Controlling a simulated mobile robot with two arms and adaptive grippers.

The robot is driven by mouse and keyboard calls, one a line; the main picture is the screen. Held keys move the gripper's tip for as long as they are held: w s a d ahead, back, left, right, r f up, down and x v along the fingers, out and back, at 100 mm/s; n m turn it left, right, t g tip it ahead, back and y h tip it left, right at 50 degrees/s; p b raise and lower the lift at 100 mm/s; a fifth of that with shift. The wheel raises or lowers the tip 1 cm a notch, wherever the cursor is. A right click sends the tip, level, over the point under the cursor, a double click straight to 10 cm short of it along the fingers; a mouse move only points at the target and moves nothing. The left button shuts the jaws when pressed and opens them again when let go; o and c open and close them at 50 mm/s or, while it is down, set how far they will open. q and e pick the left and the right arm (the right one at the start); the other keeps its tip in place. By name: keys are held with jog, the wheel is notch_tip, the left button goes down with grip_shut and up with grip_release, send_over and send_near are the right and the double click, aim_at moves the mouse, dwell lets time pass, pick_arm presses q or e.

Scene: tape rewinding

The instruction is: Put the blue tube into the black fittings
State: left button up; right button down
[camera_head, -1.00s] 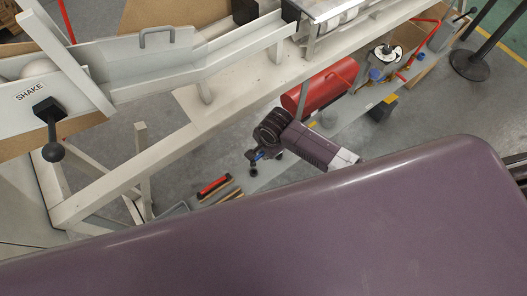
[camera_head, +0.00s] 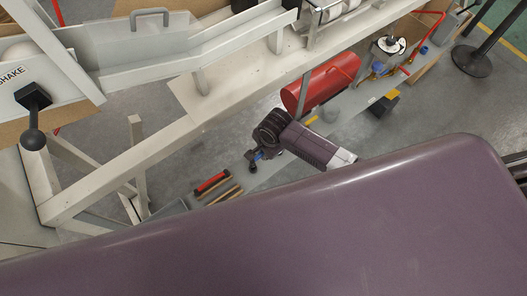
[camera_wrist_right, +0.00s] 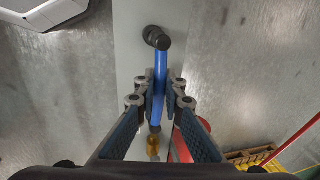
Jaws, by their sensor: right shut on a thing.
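My right gripper (camera_head: 254,160) is low over the grey shelf, and in the right wrist view its two fingers (camera_wrist_right: 160,88) are shut on the blue tube (camera_wrist_right: 160,72). The tube runs up between the fingertips, and its far end meets a black fitting (camera_wrist_right: 156,38) with a bent shape. I cannot tell whether the tube sits inside that fitting or only touches it. In the head view only a small bit of blue (camera_head: 259,155) shows by the fingers. My left gripper is out of view.
A red-and-black tool (camera_head: 212,182) lies left of the gripper. A white frame with a SHAKE lever (camera_head: 34,98) stands at left. A brass-coloured part (camera_wrist_right: 153,145) is below the fingers.

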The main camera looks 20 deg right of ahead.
jog(key=shift+r+p, duration=0.1)
jog(key=shift+p, duration=0.3)
dwell(0.7)
jog(key=shift+p, duration=0.8)
dwell(0.4)
jog(key=shift+f+b, duration=0.7)
jog(key=shift+f, duration=0.7)
dwell(0.5)
jog(key=c, duration=2)
grip_release()
jog(key=shift+o, duration=0.2)
jog(key=shift+r, duration=0.1)
notch_tip(320, 180, up, 12)
jog(key=s, duration=0.2)
jog(key=shift+d, duration=0.45)
